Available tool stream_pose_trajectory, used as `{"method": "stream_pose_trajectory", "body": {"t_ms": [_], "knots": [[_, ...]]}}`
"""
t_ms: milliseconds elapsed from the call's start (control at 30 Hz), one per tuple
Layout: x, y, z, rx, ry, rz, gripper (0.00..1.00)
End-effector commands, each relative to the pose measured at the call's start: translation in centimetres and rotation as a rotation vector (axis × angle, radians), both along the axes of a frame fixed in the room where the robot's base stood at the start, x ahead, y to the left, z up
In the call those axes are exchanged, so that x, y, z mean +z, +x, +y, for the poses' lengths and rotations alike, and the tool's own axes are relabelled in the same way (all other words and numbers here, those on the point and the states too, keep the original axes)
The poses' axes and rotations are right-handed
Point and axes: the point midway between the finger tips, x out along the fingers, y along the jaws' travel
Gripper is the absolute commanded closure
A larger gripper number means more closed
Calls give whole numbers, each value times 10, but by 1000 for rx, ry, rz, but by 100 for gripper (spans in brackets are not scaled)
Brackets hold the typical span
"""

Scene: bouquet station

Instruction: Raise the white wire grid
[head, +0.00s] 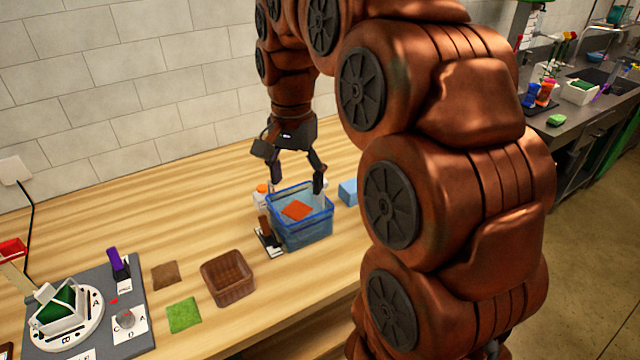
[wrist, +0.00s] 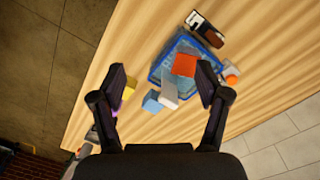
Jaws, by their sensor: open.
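I cannot pick out a white wire grid for certain in either view. A pale grey-white piece (wrist: 168,90) shows at the edge of the blue bin (wrist: 156,74) in the wrist view, but no wire mesh can be made out on it. The bin also shows in the head view (head: 305,232), with an orange-red piece (head: 297,210) inside. My gripper (head: 293,174) is open and empty above the bin, fingers pointing down. In the wrist view the bin and pale piece lie below and between my open fingers (wrist: 162,80).
A light blue block (head: 348,191) stands right of the bin. An orange-capped bottle (head: 262,196) and a dark brown tool on a white base (head: 268,240) are at its left. A brown basket (head: 228,277) and a white dial station (head: 70,322) stand further left.

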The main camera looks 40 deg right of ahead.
Motion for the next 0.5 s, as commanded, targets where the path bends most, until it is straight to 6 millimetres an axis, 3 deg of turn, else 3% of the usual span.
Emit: {"method": "stream_pose_trajectory", "body": {"t_ms": [33, 233, 500], "knots": [[-8, 15, -14, -75, -4, -6, 25], [-11, 56, -63, -373, -17, -30, 25], [-17, 81, -106, -619, -30, -42, 25]]}}
